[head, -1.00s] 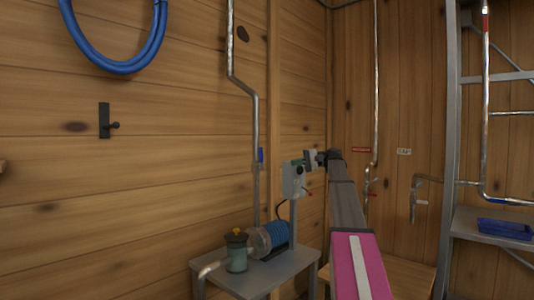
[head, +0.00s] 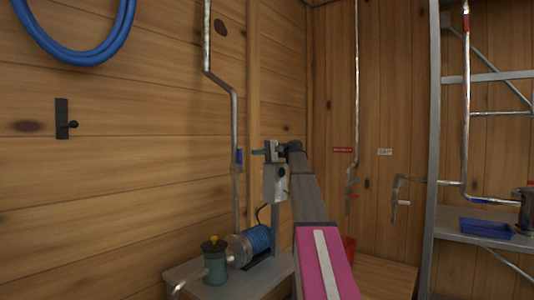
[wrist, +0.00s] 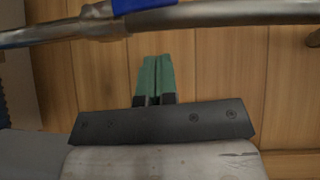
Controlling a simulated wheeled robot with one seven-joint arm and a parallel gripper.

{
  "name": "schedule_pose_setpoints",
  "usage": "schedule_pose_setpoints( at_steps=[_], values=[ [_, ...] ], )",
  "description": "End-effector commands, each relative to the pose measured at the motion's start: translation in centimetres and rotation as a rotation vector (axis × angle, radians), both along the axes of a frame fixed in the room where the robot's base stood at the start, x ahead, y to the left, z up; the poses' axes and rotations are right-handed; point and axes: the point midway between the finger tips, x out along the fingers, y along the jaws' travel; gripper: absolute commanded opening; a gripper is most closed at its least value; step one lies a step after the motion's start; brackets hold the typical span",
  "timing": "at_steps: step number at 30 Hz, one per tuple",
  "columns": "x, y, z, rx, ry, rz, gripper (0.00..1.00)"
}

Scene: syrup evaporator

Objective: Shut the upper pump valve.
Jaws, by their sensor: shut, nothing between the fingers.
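The upper pump valve is on the metal pipe (head: 236,110) above the pump. Its blue handle (head: 239,157) lies along the pipe. In the wrist view the blue handle (wrist: 142,4) is cut by the top edge, against the pipe (wrist: 215,17). My gripper (head: 256,151) is just right of the handle in the head view. In the wrist view my green fingers (wrist: 155,60) are together, empty, and point at the pipe just below the handle. I cannot tell whether they touch the pipe.
The pump (head: 240,248) with its blue motor stands on a grey table (head: 205,290) below. A grey control box (head: 275,185) is under my gripper. A red bucket (head: 348,248) and a shelf with a blue tray (head: 485,228) are to the right.

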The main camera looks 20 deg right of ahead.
Motion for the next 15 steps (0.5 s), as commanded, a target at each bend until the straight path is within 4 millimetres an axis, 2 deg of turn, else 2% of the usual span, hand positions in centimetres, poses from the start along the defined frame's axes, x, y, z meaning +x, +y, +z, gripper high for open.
schedule_pose_setpoints(
  at_steps=[1, 6, 15],
  values=[
    [0.1, 1.1, -0.1, 0.000, 0.000, 0.002, 0.00],
    [-1.6, 2.9, -0.3, 0.000, -0.001, 0.000, 0.00],
    [-2.3, 4.1, -0.4, 0.000, 0.000, -0.001, 0.00]
  ],
)
